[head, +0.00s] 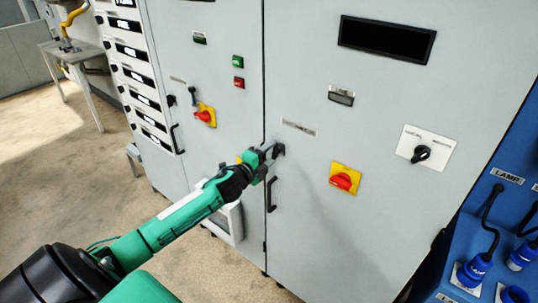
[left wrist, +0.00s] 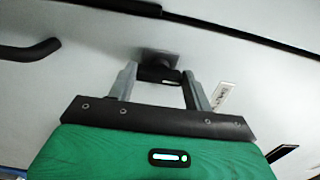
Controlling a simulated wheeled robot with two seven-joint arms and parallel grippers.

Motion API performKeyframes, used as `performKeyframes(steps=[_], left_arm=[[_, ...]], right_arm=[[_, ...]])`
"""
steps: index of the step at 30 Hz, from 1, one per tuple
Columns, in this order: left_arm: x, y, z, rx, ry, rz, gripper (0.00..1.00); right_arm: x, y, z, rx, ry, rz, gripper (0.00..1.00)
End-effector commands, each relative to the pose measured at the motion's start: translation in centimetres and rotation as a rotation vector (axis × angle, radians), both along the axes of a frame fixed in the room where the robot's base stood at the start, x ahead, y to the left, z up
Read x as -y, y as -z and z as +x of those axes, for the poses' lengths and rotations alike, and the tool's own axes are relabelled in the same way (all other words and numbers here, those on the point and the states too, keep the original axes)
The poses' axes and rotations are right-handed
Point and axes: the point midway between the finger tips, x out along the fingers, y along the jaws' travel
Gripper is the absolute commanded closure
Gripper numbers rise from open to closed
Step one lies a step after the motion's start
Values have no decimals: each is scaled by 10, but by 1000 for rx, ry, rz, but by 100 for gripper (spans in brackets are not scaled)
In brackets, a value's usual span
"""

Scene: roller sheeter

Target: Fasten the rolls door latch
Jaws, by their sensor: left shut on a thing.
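The door latch (head: 280,149) is a small black turn piece at the left edge of the large grey cabinet door (head: 330,230). My left gripper (head: 271,152) reaches it from the left and is shut on it. In the left wrist view the latch's dark square base (left wrist: 160,57) sits against the door, and its black grip lies between the two grey fingers of my left gripper (left wrist: 159,77). The fingers partly hide the latch, and I cannot tell whether it is fastened. My right gripper is not in view.
A black door handle (head: 271,194) is just below the latch. A red knob on a yellow plate (head: 343,179) and a black rotary switch (head: 421,154) are on the door to the right. A blue panel with plugs (head: 490,230) stands far right.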

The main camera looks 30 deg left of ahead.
Motion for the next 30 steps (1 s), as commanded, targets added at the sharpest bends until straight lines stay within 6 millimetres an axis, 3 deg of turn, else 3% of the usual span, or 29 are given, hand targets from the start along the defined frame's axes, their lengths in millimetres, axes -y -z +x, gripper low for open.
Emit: performKeyframes(steps=[5,6,9,20,30], left_arm=[[0,0,0,-1,-1,-4,72],[0,0,0,-1,-1,-3,41],[0,0,0,-1,-1,-3,27],[-1,2,-4,-1,-1,-1,27],[-4,5,-48,-2,0,-1,27]], right_arm=[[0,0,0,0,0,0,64],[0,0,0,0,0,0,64],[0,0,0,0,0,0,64],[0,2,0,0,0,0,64],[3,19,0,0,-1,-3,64]])
